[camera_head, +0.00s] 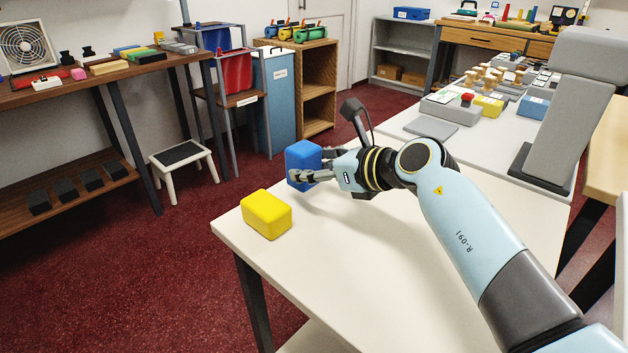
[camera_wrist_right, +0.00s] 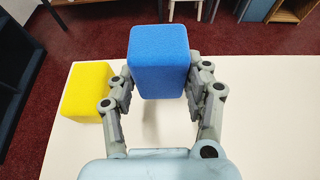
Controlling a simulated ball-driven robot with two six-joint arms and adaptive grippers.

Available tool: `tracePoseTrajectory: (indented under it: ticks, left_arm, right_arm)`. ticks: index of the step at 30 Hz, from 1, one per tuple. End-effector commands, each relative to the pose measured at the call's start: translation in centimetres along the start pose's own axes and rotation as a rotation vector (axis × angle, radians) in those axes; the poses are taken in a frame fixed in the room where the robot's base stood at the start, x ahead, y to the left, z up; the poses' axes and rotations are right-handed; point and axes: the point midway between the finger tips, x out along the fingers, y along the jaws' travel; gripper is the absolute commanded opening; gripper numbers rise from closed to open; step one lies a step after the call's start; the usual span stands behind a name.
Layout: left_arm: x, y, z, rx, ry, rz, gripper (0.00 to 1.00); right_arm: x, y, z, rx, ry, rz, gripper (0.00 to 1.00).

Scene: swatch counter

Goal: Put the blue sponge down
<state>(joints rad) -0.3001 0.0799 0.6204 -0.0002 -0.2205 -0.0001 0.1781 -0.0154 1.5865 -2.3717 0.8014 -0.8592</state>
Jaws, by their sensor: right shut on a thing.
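The blue sponge (camera_head: 303,158) is a block held between the fingers of my right gripper (camera_head: 318,167), near the far left part of the white counter (camera_head: 375,268). In the right wrist view the blue sponge (camera_wrist_right: 159,60) sits between both fingers of the right gripper (camera_wrist_right: 160,88). It looks raised above the counter, but its underside is hard to judge. A yellow sponge (camera_head: 266,214) rests on the counter near the left corner, nearer than the blue one and apart from it in the head view. The yellow sponge (camera_wrist_right: 88,92) is left of the gripper in the wrist view. My left gripper is not in view.
A grey box (camera_head: 452,108) with a red button and a flat grey pad (camera_head: 430,128) lie farther back on the counter. A yellow box (camera_head: 488,106) stands beside them. The counter's front middle is clear. A small stool (camera_head: 183,155) stands on the red carpet beyond.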

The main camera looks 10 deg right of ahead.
Motion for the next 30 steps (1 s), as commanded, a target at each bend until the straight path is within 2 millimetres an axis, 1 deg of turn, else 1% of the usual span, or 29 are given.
tracePoseTrajectory:
  ticks: [1,4,15,16,21,30]
  left_arm:
    - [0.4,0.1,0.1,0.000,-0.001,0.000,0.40]
    - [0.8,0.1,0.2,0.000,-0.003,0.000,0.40]
    - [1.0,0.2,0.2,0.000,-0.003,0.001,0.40]
    - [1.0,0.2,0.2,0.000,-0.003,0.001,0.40]
    - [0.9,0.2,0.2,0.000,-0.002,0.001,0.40]
    - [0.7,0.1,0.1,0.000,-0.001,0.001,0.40]
  right_arm:
    - [0.4,0.0,-1.2,0.003,0.005,0.001,0.20]
    - [1.0,0.0,-2.6,0.003,0.004,0.001,0.20]
    - [1.2,-0.1,-3.0,0.000,0.002,0.000,0.20]
    - [1.2,-0.1,-3.0,0.000,0.002,0.000,0.51]
    - [1.2,-0.1,-2.9,0.000,0.002,0.000,0.73]
    - [1.1,-0.1,-2.6,0.000,0.001,0.000,0.73]
